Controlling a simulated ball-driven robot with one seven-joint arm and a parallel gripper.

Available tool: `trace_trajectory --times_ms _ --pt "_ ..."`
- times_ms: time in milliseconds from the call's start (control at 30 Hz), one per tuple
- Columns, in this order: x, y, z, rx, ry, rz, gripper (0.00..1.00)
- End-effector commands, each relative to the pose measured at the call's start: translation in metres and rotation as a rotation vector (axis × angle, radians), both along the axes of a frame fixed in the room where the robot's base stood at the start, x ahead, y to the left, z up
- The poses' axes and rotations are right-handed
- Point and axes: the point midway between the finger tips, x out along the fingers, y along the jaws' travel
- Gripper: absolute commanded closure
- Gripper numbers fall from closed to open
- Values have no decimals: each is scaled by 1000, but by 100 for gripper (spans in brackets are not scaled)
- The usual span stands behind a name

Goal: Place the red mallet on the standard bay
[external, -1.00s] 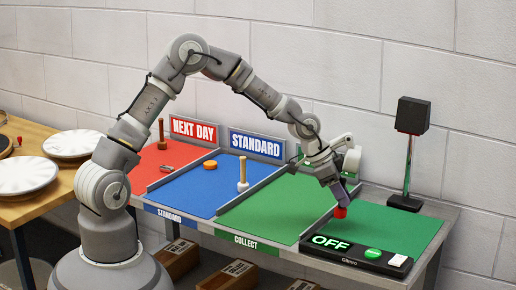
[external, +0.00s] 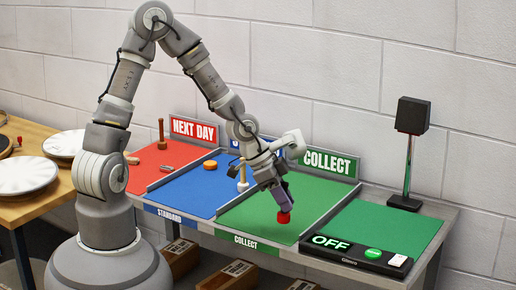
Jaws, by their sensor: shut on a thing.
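My gripper (external: 281,208) points down over the green collect bay (external: 262,231), near its middle. It is shut on the red mallet (external: 283,218), whose red head shows just below the fingers. The rest of the mallet is hidden by the gripper. I cannot tell how far the head is above the bay's surface. The blue standard bay (external: 189,196) lies to the left of the collect bay. It holds an orange disc (external: 210,165) and a pale upright mallet (external: 243,183), partly behind my arm. The standard sign behind it is mostly covered by my arm.
The red next day bay (external: 147,160) at the left holds a brown upright mallet (external: 161,134) and small items. Low dividers separate the bays. At the right are a green pad (external: 396,228) with an OFF panel (external: 335,243) and a black speaker on a stand (external: 412,116).

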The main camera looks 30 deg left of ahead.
Motion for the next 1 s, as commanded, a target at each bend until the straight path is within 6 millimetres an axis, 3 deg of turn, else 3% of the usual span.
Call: trace_trajectory --times_ms 167,267,400,600,700,800,1000 --pt "39 43 -1 4 4 176 100" --pt "69 88 -2 7 8 341 100" --pt "105 163 -2 6 7 591 100" --pt "130 253 1 2 -2 866 100" --pt "134 279 2 -2 -6 945 100" --pt "136 293 3 -3 -10 985 100" --pt "139 297 3 -4 -11 996 100"
